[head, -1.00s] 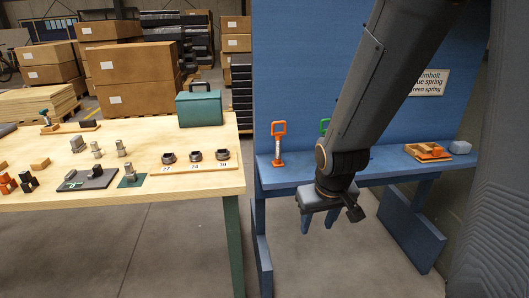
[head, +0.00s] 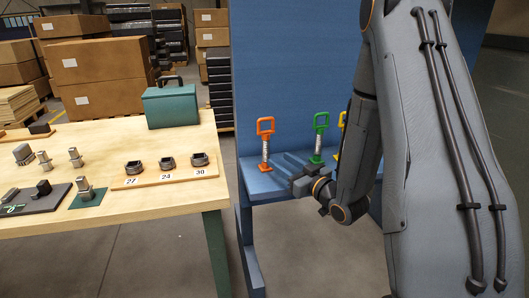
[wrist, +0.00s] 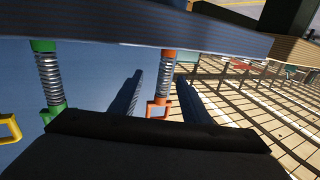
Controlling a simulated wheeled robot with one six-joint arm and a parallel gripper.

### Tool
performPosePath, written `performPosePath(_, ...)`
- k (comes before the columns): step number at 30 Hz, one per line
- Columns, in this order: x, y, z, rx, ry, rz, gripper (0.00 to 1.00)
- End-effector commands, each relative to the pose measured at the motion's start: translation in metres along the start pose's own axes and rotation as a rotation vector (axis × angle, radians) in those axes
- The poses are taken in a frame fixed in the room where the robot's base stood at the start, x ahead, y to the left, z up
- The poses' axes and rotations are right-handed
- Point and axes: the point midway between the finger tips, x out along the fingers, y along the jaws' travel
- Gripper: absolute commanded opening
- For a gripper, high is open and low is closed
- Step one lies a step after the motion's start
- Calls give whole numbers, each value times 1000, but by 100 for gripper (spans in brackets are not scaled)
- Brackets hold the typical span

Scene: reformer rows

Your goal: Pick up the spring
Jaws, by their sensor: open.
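Three springs with coloured handles stand upright on the blue bench: an orange-handled spring (head: 265,148), a green-handled spring (head: 318,140) and a yellow-handled spring (head: 339,135), partly hidden behind my arm. My gripper (head: 284,166) is open and empty, low over the bench, right of the orange-handled spring and in front of the green one. In the wrist view the orange-handled spring (wrist: 161,75) appears upside down between my two fingers (wrist: 160,92), apart from both as seen. The green-handled spring (wrist: 49,80) is further left, and the yellow handle (wrist: 8,129) shows at the edge.
The blue bench (head: 262,190) has an upright blue back panel (head: 290,60) behind the springs. A wooden table (head: 110,200) on the left holds a teal toolbox (head: 170,105), a board with several dark rings (head: 165,175) and metal parts. Grey floor lies between table and bench.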

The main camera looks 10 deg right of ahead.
Motion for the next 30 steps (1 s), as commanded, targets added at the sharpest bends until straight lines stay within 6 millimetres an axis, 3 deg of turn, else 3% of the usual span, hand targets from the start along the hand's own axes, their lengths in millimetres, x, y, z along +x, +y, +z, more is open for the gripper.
performPosePath(18, 71, -12, -6, 0, 9, -11, 43)
performPosePath(28, 78, -10, -5, 0, 9, -7, 43)
performPosePath(30, 77, -10, -5, 0, 9, -7, 31)
